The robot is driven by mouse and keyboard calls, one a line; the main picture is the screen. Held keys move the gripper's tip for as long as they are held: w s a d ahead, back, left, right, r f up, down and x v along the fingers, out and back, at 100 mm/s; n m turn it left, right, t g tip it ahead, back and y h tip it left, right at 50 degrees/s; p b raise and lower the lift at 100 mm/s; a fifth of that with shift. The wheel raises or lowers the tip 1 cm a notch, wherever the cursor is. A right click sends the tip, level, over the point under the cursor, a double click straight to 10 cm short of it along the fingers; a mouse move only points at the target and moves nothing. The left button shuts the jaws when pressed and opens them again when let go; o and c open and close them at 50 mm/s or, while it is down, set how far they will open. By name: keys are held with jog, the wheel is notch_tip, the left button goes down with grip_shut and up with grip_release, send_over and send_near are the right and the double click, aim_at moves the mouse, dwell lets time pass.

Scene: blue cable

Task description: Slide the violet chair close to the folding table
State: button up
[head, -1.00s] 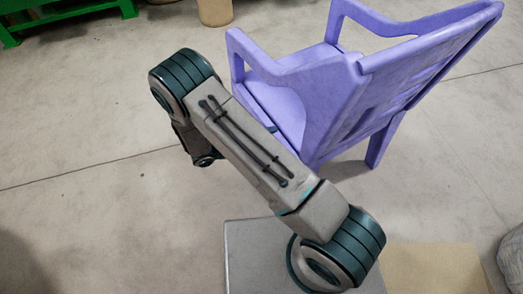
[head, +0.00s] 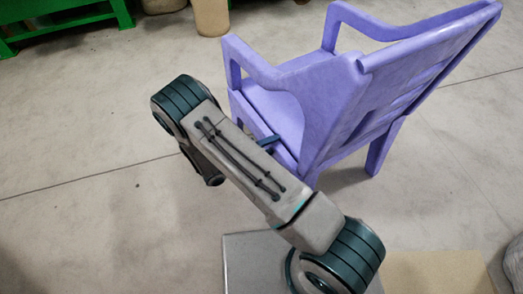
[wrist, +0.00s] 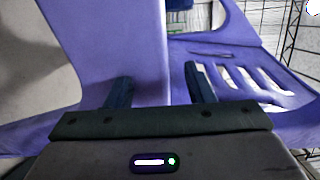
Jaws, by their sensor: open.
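The violet chair (head: 330,110) stands upright on the floor right of my arm in the head view, its backrest toward the right. In the wrist view its violet panel (wrist: 105,45) fills the left and middle, with a slotted part (wrist: 235,75) at right. My gripper (wrist: 157,82) is open, with its two dark fingers pointing at the chair and the panel's edge showing between them. I cannot tell whether they touch it. In the head view my arm hides most of the gripper; a dark piece shows by the seat's side. I cannot identify the folding table for sure.
A green frame (head: 85,27) stands at the top left of the head view, with a tan cylinder (head: 211,16) beside it. A tan patch (head: 435,272) lies at the bottom right. The floor on the left is clear. A black wire grid (wrist: 298,40) shows in the wrist view.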

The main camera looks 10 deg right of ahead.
aim_at(295, 135)
jog(key=b+x, duration=0.2)
jog(key=x, duration=0.7)
jog(key=shift+w+d, duration=0.1)
jog(key=shift+d, duration=0.1)
grip_shut()
dwell(1.1)
